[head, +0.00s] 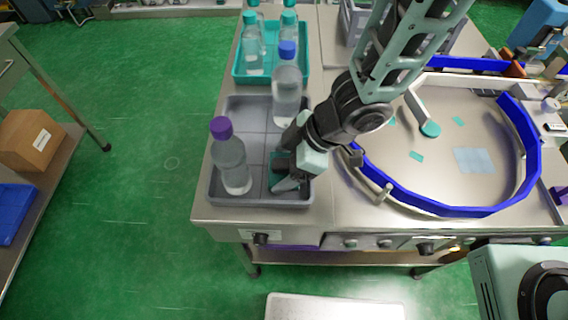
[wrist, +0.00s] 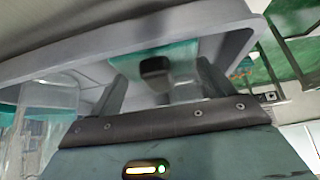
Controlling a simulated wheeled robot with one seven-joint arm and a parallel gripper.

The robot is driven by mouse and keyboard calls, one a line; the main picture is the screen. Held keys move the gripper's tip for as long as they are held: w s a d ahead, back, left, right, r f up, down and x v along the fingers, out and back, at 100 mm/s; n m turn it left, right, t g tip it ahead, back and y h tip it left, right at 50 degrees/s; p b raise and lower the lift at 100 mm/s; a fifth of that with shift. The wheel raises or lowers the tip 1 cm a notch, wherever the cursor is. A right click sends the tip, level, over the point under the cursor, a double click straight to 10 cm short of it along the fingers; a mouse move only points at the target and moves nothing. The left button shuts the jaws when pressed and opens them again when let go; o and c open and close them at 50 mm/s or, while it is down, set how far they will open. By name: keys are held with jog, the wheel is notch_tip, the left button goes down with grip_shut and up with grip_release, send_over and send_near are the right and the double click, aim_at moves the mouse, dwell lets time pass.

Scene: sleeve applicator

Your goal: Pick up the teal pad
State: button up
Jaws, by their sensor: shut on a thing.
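The teal pad (wrist: 180,56) shows in the wrist view between my two fingers, with a dark block on its near side. My gripper (wrist: 160,74) is shut on it, with one finger at each side. In the head view my gripper (head: 281,178) reaches down into the front right compartment of the grey tray (head: 222,198). Only a little teal shows around the fingers there, and the gripper hides most of the pad. I cannot tell whether the pad touches the tray floor.
A purple-capped bottle (head: 231,160) stands left of my gripper in the tray, and a blue-capped bottle (head: 287,88) stands behind it. A teal tray (head: 242,78) with bottles lies farther back. A round blue-rimmed station (head: 430,208) is on the right.

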aim_at(284, 163)
notch_tip(284, 163, up, 10)
jog(key=p, duration=0.5)
jog(key=o, duration=0.3)
jog(key=shift+c, duration=1.1)
